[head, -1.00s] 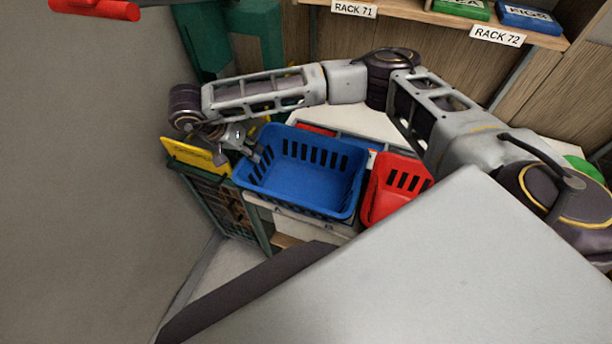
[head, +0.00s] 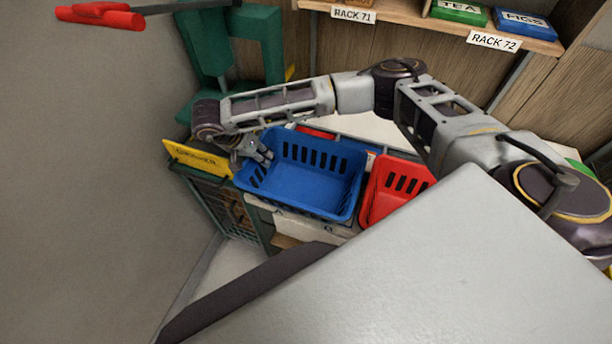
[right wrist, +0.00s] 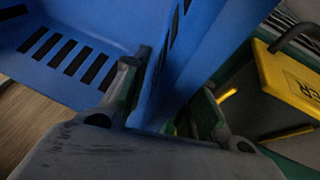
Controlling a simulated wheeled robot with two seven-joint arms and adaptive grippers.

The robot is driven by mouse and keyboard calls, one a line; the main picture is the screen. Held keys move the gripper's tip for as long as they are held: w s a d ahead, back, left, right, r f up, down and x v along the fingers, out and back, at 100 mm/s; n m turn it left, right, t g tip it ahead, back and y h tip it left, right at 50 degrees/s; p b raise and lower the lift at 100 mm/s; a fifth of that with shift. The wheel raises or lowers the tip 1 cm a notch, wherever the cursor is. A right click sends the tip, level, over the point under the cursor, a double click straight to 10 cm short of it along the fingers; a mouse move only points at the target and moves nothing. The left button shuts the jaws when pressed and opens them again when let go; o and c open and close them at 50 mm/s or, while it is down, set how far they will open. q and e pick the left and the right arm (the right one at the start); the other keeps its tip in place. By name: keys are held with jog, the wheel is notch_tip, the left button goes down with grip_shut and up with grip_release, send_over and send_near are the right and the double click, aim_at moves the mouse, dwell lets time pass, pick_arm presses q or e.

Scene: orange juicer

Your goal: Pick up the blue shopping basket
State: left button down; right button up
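The blue basket (head: 305,185) stands upright on a light counter, empty, with slotted walls; its wall and slots fill much of the right wrist view (right wrist: 75,50). My right gripper (head: 262,153) is at the basket's left wall, with its arm reaching across from the right. In the right wrist view the two fingers of this gripper (right wrist: 168,95) are spread apart. One finger is on the inner side of the blue wall and the other is outside it, with a gap visible on the outer side. My left gripper is not in view.
A red basket (head: 392,190) stands close to the right of the blue one. A yellow sign (head: 197,160) on a green slatted stand (head: 225,205) is just left of it. A shelf with labels (head: 480,30) runs behind. A large grey surface fills the front right.

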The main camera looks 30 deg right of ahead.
jog(key=shift+x, duration=1.05)
jog(key=shift+c, duration=0.3)
grip_shut()
